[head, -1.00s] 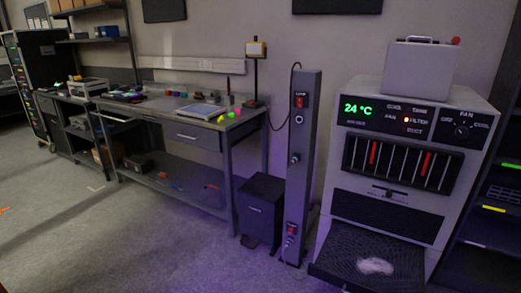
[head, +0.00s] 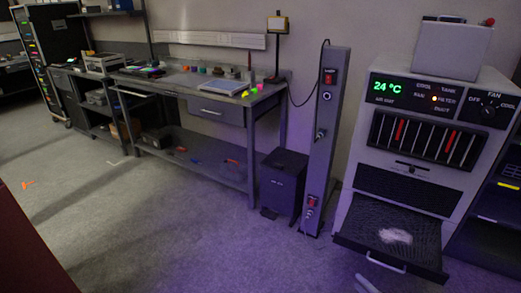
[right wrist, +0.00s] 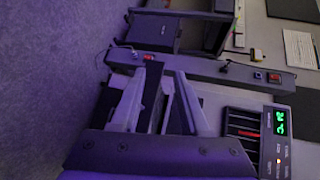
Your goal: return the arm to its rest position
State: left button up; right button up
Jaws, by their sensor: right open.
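My right gripper (right wrist: 160,82) shows in the right wrist view with its two fingers apart and nothing between them. Beyond the fingers stand the grey post (right wrist: 200,70) and the machine with the green 24 °C display (right wrist: 280,122), both turned sideways in that view. In the head view only a small pale piece, probably of my right gripper (head: 367,284), shows at the bottom edge, below the machine's pulled-out tray. My left gripper is not in view.
The grey machine (head: 408,182) stands at the right, its dark tray (head: 360,226) sticking out low. Left of it are the post (head: 325,140), a dark bin (head: 283,183) and a workbench (head: 196,92). A dark red surface (head: 25,255) fills the lower left corner. The middle floor is clear.

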jog(key=s+a+r+n+g+p, duration=0.35)
jog(key=a+r, duration=0.45)
jog(key=r, duration=0.4)
jog(key=s+a+r+n+g+p, duration=0.2)
jog(key=s+a+r+n+p, duration=0.25)
jog(key=a+r, duration=0.5)
pick_arm(q)
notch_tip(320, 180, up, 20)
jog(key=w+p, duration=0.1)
jog(key=p, duration=0.8)
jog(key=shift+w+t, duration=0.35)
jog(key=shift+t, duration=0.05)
pick_arm(e)
jog(key=s+r+n+g+h, duration=0.1)
jog(key=s+r+n+h, duration=0.1)
jog(key=s+r, duration=0.5)
jog(key=s+r+n+g+h, duration=0.2)
jog(key=s+r+n, duration=0.2)
jog(key=s+r, duration=0.4)
jog(key=s, duration=0.5)
jog(key=shift+a+n+h, duration=0.3)
jog(key=shift+h, duration=0.1)
